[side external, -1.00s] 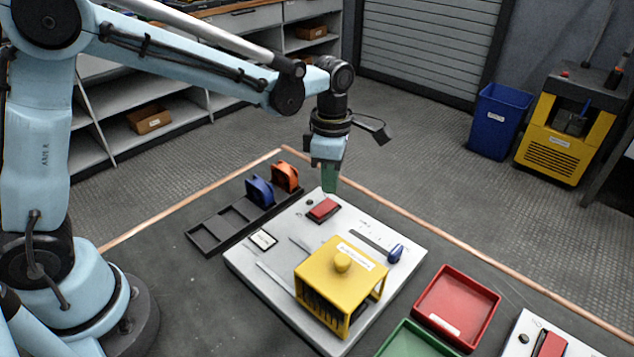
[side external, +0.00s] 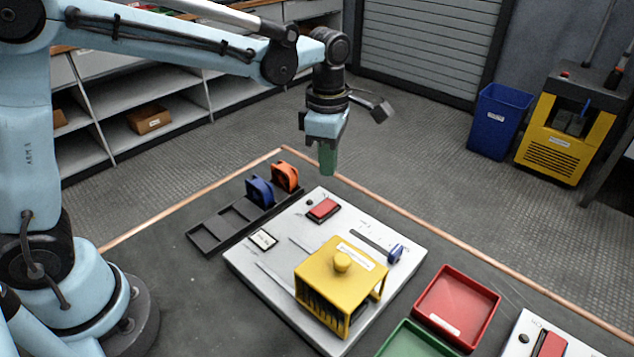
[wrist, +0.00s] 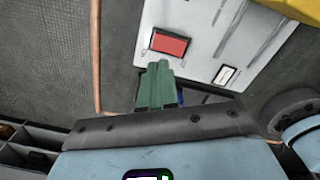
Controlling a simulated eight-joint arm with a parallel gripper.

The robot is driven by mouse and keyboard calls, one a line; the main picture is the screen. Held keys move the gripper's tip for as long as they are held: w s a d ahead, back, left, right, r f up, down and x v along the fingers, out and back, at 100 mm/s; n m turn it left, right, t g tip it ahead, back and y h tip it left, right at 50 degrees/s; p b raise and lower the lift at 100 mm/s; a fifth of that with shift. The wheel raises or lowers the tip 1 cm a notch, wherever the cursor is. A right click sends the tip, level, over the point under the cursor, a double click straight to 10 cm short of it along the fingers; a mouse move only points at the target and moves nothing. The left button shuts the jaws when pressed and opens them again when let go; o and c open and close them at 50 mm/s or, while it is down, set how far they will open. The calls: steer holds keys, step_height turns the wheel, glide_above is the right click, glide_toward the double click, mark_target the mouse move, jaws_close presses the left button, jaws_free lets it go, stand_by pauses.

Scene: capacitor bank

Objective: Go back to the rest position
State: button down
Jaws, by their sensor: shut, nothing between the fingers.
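My gripper (side external: 327,160) hangs pointing down in the side view, with its green fingers shut and nothing between them. It is in the air above the back end of the white panel (side external: 240,262), apart from everything. In the wrist view the green fingers (wrist: 158,70) are together, next to the red block (wrist: 170,45) on the panel. The red block also shows in the side view (side external: 323,208).
A yellow cover with a knob (side external: 342,262) stands on the panel, with a blue-handled piece (side external: 396,252) behind it. A black rack (side external: 205,238) holds a blue and an orange part (side external: 285,176). Red (side external: 458,300) and green (side external: 415,342) trays lie at the front right.

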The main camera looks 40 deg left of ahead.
steer(key=s+a+r+m+t, duration=0.1)
steer(key=s+a+m+t, duration=0.2)
steer(key=s+m, duration=0.3)
steer(key=s+a+r+m+t, duration=0.1)
steer(key=s+a+m+t, duration=0.3)
steer(key=m, duration=1.3)
steer(key=shift+s+a+r, duration=0.2)
steer(key=shift+s+a, duration=0.4)
steer(key=shift+s, duration=0.65)
steer(key=w+d+f+g, duration=0.2)
steer(key=w+d+g, duration=0.6)
steer(key=w, duration=0.5)
steer(key=shift+t, duration=0.4)
steer(key=shift+w+d+f, duration=0.1)
steer(key=shift+d+f, duration=0.05)
steer(key=shift+f, duration=1.45)
steer(key=shift+w+d+f, duration=0.1)
steer(key=shift+f, duration=1.45)
